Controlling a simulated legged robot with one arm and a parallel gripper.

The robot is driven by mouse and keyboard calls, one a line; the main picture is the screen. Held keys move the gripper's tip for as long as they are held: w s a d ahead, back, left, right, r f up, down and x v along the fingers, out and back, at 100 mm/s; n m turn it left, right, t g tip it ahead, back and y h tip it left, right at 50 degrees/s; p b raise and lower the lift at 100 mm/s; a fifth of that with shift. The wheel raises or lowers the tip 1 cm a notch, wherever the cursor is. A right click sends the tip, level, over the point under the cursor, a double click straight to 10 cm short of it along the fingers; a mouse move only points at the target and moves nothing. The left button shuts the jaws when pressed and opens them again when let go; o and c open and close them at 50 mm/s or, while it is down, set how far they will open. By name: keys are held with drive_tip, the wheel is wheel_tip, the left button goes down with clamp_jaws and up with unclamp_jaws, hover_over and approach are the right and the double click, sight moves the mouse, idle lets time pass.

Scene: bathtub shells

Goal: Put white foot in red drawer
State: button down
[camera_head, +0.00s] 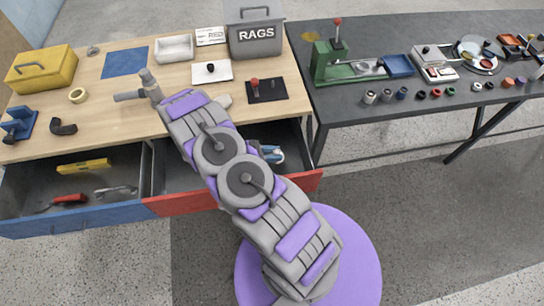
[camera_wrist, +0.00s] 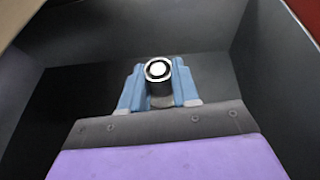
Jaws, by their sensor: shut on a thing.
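The red drawer (camera_head: 180,203) is pulled open under the wooden bench, with a dark inside. My arm crosses over it and hides much of its inside. My gripper (camera_head: 272,154) has blue fingers and is low at the drawer's right part. In the wrist view the fingers (camera_wrist: 158,85) are shut on the white foot (camera_wrist: 158,69), a small round piece with a white centre, a pale ring and a dark side. Dark drawer walls (camera_wrist: 70,30) surround it there. I cannot tell whether the foot touches the drawer floor.
The blue drawer (camera_head: 95,218) is open at left, holding a yellow level (camera_head: 84,166) and red-handled tool (camera_head: 66,201). On the bench are a yellow toolbox (camera_head: 42,70) and grey RAGS bin (camera_head: 255,38). A dark table (camera_head: 400,25) with several small parts stands right.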

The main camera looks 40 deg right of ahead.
drive_tip(key=shift+d+f, duration=0.2)
drive_tip(key=shift+f, duration=0.4)
drive_tip(key=shift+d+f, duration=0.2)
drive_tip(key=shift+f, duration=0.35)
drive_tip(key=shift+a+r, duration=0.15)
drive_tip(key=shift+a, duration=0.65)
drive_tip(key=shift+d+f, duration=0.55)
drive_tip(key=shift+f, duration=0.1)
drive_tip(key=c, duration=1.1)
unclamp_jaws()
drive_tip(key=shift+o, duration=1.4)
drive_tip(key=shift+a, duration=0.25)
